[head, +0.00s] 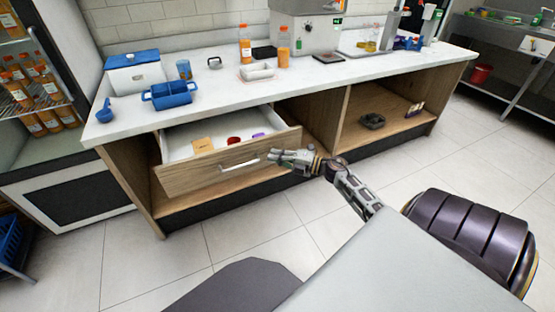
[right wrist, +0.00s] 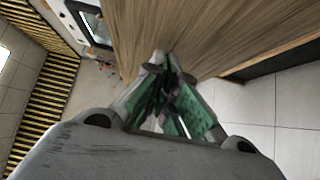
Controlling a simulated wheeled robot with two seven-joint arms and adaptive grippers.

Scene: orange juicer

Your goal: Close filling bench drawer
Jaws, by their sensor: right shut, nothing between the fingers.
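The filling bench drawer (head: 200,176) is pulled out below the white worktop, with a wooden front and a pale handle (head: 240,164). Inside it lie a tan flat item (head: 203,145), a red item (head: 233,140) and a purple item (head: 258,136). My right gripper (head: 274,155) is shut and empty, at the right part of the drawer front, right of the handle. In the right wrist view its fingertips (right wrist: 170,65) are close to a wooden panel (right wrist: 190,30); I cannot tell whether they touch it. My left gripper is not in view.
An open shelf (head: 395,125) is right of the drawer. A bottle fridge (head: 35,95) stands left. The tiled floor in front is clear.

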